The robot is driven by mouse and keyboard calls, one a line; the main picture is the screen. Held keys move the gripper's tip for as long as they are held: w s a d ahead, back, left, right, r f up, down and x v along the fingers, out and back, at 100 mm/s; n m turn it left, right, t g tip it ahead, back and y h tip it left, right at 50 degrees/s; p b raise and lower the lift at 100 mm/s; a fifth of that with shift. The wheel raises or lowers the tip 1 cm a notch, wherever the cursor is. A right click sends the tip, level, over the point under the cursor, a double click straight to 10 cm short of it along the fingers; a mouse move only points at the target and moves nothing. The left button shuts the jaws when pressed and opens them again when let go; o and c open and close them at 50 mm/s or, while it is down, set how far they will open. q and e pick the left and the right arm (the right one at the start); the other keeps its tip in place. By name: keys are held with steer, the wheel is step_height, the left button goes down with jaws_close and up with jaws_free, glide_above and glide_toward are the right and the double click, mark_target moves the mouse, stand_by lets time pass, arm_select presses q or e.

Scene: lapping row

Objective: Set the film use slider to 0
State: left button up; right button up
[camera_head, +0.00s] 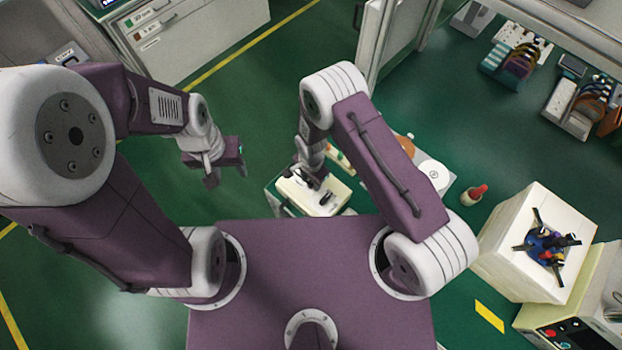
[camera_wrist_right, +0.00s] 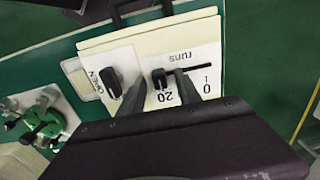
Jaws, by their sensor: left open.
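A cream panel (camera_wrist_right: 205,58) fills the middle of the right wrist view, its lettering upside down. On it a slider with a small black knob (camera_wrist_right: 159,77) runs along a dark slot, marked "runs", with 20 near the knob and 0 at the far right. The knob stands at the 20 end. My right gripper (camera_wrist_right: 158,90) is open, one finger on each side of the knob; contact cannot be told. In the head view the right gripper (camera_head: 313,181) is over the panel (camera_head: 299,196). My left gripper (camera_head: 227,172) is open and empty, above the floor.
A black rotary knob (camera_wrist_right: 112,82) sits beside the slider on the panel. A green valve-like part (camera_wrist_right: 42,122) lies to the left. In the head view a white block (camera_head: 515,268) and a red-topped bottle (camera_head: 474,195) stand to the right. Green floor is free around the left gripper.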

steer(key=shift+f, duration=0.25)
jaws_close()
stand_by(1.3)
